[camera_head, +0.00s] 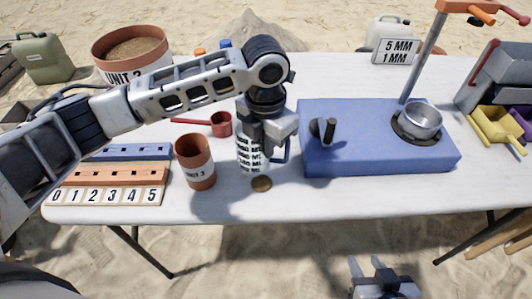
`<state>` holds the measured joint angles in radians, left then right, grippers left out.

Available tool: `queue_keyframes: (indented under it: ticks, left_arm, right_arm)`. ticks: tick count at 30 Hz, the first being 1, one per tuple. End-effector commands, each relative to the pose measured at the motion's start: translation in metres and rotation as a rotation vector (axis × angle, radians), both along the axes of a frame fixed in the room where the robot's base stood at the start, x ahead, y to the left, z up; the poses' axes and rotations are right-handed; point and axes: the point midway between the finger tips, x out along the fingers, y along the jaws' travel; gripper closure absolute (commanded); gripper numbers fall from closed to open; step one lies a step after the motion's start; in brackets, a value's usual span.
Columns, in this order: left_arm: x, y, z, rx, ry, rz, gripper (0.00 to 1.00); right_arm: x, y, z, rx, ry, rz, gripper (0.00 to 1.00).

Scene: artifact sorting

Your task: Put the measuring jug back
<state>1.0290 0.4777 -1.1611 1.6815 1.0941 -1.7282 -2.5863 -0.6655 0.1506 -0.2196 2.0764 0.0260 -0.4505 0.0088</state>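The measuring jug (250,160) is white with black ML markings and a blue handle on its right side. It stands upright at the middle of the white table, left of the blue block. My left gripper (266,135) points down at the jug's top and hides its rim. I cannot tell whether its fingers are closed on the jug or only beside it. My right gripper (368,266) is low at the bottom of the view, in front of the table, with its fingers apart and empty.
A terracotta UNIT 3 cup (195,162) stands left of the jug, with a red scoop (220,124) behind. A small brown disc (262,184) lies in front. The blue block (345,158) carries a knob and a metal pot (422,120). Numbered rack (108,197) is left. The front right tabletop is clear.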

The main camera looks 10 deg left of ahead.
Motion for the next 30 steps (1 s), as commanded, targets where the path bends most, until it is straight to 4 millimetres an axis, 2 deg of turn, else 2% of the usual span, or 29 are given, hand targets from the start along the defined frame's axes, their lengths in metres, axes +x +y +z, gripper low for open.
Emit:
queue_keyframes:
  ticks: [7,14,25,27,30]
  left_arm:
    - [0.011,0.004,-0.015,0.000,0.000,0.001,1.00]
    - [0.011,0.004,-0.044,-0.001,0.000,-0.001,1.00]
    - [0.011,0.004,-0.049,0.000,-0.001,-0.001,1.00]
    - [0.011,0.003,-0.048,0.000,-0.001,-0.001,0.78]
    - [0.011,0.003,-0.048,0.000,-0.001,-0.001,0.76]
  right_arm:
    - [0.001,0.001,0.001,0.007,-0.002,-0.005,0.64]
    - [0.001,0.001,0.004,0.006,-0.002,-0.005,0.64]
    - [0.000,0.000,0.001,0.001,0.000,-0.002,0.64]
    - [-0.001,0.000,0.001,-0.001,0.002,-0.001,0.64]
    - [-0.001,-0.001,0.000,-0.004,0.002,0.002,0.64]
